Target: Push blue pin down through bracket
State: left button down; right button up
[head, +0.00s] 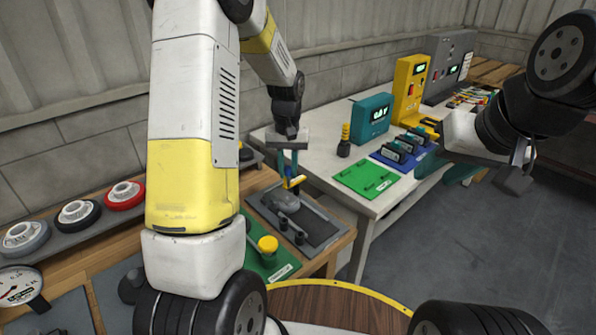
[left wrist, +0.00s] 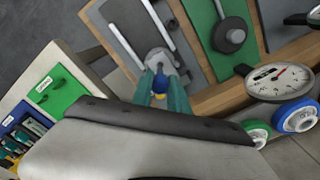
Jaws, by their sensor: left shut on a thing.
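My left gripper (head: 291,174) points down over the dark tray (head: 318,238) on the wooden bench. Its teal fingers are shut on the blue pin (left wrist: 160,79), which shows a yellow part between the fingers in the left wrist view. The grey bracket (head: 284,200) lies on the tray just below the fingers; it also shows in the left wrist view (left wrist: 161,60). The pin's lower end is hidden, so I cannot tell how deep it sits in the bracket. My right gripper (head: 447,168) hangs at the right, away from the tray, its teal fingers apart and empty.
A green mat (head: 367,178) and a teal meter box (head: 370,118) are on the white table behind. A gauge (head: 18,284) and several wheels are at the left.

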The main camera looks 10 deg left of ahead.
aim_at(288, 186)
pick_arm(q)
jog(key=shift+w+a+f, duration=0.1)
jog(key=shift+w+a, duration=0.05)
jog(key=shift+w, duration=0.15)
jog(key=shift+f, duration=1.7)
jog(key=shift+f, duration=1.25)
jog(key=shift+f, duration=1.1)
jog(key=c, duration=1.2)
grip_release()
jog(key=shift+r, duration=3.85)
